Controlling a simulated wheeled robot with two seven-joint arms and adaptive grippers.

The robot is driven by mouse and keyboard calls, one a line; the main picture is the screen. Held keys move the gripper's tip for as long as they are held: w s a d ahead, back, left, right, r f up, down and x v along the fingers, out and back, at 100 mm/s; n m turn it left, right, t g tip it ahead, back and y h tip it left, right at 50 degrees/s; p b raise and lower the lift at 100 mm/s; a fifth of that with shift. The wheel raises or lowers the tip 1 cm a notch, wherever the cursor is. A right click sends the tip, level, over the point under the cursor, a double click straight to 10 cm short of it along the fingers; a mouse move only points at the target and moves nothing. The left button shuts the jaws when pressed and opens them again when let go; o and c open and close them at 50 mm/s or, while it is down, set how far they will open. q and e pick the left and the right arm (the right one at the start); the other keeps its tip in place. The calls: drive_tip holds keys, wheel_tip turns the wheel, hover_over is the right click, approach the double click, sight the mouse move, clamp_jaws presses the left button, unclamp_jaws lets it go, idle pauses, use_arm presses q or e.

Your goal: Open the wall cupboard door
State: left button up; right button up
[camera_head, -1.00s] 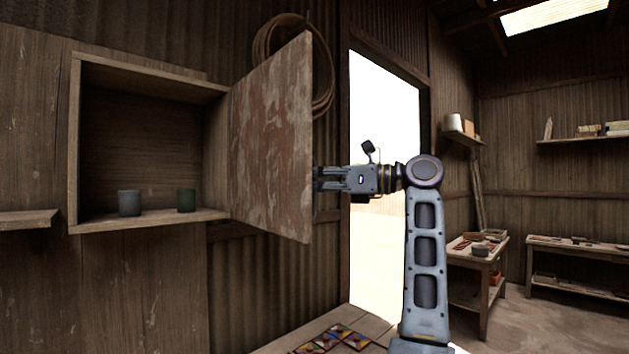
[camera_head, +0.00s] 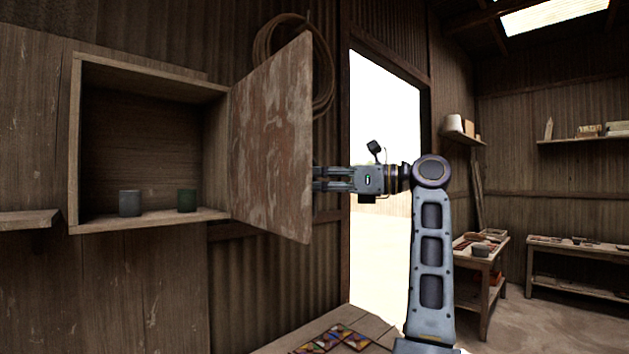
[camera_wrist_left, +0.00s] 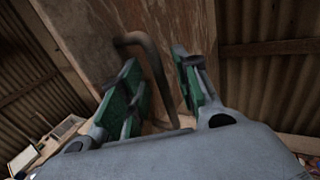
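The wall cupboard (camera_head: 74,150) stands open on the left in the head view. Its worn wooden door (camera_head: 272,145) is swung well out to the right. My left gripper (camera_head: 318,180) is at the door's outer face, its fingertips partly hidden by the door's edge. In the left wrist view, the dark curved handle (camera_wrist_left: 155,75) rises between the two green-padded fingers (camera_wrist_left: 160,62). The fingers are spread, with gaps beside the handle. The door's face (camera_wrist_left: 98,35) is behind them. My right gripper is not in view.
A coiled rope (camera_head: 325,75) hangs behind the door. A bright doorway (camera_head: 385,130) is beyond the arm. Patterned tiles (camera_head: 335,338) lie on a bench below.

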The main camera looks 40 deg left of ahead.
use_arm(q)
drive_tip(key=v, duration=1.1)
drive_tip(key=shift+f, duration=0.1)
idle(0.5)
